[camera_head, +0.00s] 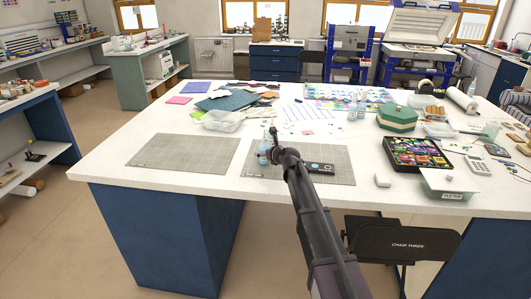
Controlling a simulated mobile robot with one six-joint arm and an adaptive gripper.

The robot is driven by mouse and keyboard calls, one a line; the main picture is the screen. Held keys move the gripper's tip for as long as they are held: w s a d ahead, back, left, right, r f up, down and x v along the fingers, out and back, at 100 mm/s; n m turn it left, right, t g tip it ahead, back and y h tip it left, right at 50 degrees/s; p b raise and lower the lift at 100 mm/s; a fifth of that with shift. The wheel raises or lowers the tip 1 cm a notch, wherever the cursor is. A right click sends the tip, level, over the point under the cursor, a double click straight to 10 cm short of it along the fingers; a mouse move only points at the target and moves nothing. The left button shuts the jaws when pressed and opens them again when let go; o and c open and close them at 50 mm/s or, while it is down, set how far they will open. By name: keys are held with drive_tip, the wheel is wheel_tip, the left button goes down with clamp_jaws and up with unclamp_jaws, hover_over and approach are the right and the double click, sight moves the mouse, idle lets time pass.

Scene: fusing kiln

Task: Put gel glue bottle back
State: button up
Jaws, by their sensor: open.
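A small clear-blue bottle (263,154) stands at the left edge of the right grey cutting mat (335,170), partly hidden by my arm. I cannot read its label, so I cannot tell whether it is the gel glue bottle. Two similar pale blue bottles (353,109) stand together farther back on the white table. My gripper (271,147) is over the near part of the table, close beside the bottle at the mat. It is open. Its fingertips are too small and overlapped to tell whether they touch the bottle.
A dark device (320,168) lies on the right mat. The left mat (183,152) is bare. A clear tub (223,120), coloured sheets (228,102), a green box (397,117) and a black tray of coloured pieces (417,154) stand around. A black chair (402,241) is at the front edge.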

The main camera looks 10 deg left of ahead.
drive_tip(key=p+v, duration=0.4)
drive_tip(key=v, duration=0.8)
idle(0.6)
drive_tip(key=s+d+f+n+g, duration=0.1)
drive_tip(key=s+n, duration=0.1)
drive_tip(key=n, duration=0.1)
drive_tip(key=s+d+f+n+g, duration=0.1)
drive_tip(key=s+n, duration=0.1)
drive_tip(key=s, duration=0.1)
drive_tip(key=s+d+f+n+h, duration=0.1)
drive_tip(key=s+d+f+n, duration=0.1)
drive_tip(key=n, duration=0.1)
drive_tip(key=shift+s+n+g, duration=0.25)
drive_tip(key=shift+n+g, duration=0.05)
drive_tip(key=shift+g, duration=0.1)
drive_tip(key=s+d+f+n+g+h, duration=0.3)
drive_tip(key=s+d+n+g, duration=0.1)
drive_tip(key=s+d+n, duration=0.4)
drive_tip(key=s+d+f+n+g+h, duration=0.4)
drive_tip(key=s+d+n, duration=0.4)
drive_tip(key=s+n, duration=0.4)
drive_tip(key=s, duration=0.4)
drive_tip(key=shift+s+d+f, duration=0.25)
drive_tip(key=shift+s+d, duration=0.1)
drive_tip(key=shift+s, duration=0.05)
